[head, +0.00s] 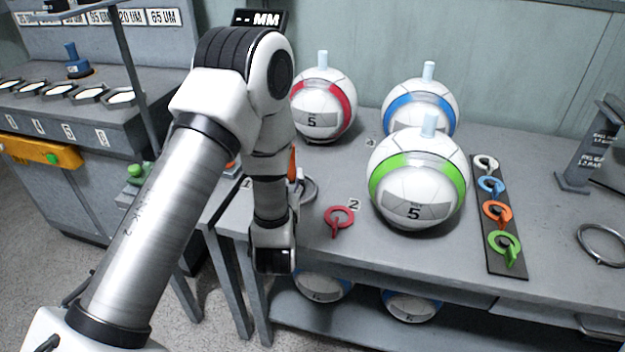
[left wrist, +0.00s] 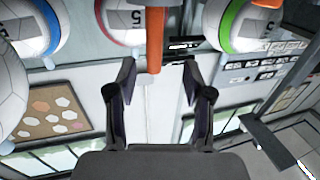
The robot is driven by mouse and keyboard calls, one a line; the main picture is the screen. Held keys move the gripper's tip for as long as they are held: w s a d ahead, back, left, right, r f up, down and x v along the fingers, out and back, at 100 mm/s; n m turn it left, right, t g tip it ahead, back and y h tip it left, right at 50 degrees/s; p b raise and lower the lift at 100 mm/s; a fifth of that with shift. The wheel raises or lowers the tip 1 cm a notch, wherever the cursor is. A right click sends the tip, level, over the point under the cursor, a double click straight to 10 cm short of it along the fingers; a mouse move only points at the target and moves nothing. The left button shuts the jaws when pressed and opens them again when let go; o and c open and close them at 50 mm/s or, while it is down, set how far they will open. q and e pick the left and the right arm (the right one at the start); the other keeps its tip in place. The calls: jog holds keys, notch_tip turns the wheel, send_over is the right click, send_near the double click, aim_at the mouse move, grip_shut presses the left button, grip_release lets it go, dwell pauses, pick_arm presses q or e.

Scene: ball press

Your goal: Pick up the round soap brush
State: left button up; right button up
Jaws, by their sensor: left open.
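An upright orange cylinder (left wrist: 154,38), possibly the soap brush's handle, stands ahead of and between my left fingers in the left wrist view. In the head view an orange part (head: 292,160) shows beside my left arm, mostly hidden by it. My left gripper (left wrist: 158,72) is open, with its fingers apart and nothing visibly held. In the head view its fingers are hidden behind my wrist, by the table's left front edge. The round brush head cannot be made out. My right gripper is not in view.
On the table (head: 335,265) stand balls with red (head: 322,105), blue (head: 420,100) and green (head: 417,190) bands. A red ring tool (head: 339,217) lies in front. A dark strip (head: 507,262) with coloured key-like tools lies at right. More balls sit on the shelf below.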

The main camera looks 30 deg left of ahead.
pick_arm(q)
jog(key=shift+w+a+r, duration=0.35)
jog(key=shift+w+r, duration=0.15)
jog(key=shift+w, duration=0.1)
jog(key=x, duration=0.5)
jog(key=shift+w+d+f+p, duration=0.2)
jog(key=shift+w+d+p, duration=0.05)
jog(key=shift+w+p, duration=0.2)
jog(key=shift+w+a, duration=0.2)
jog(key=shift+w, duration=0.1)
grip_shut()
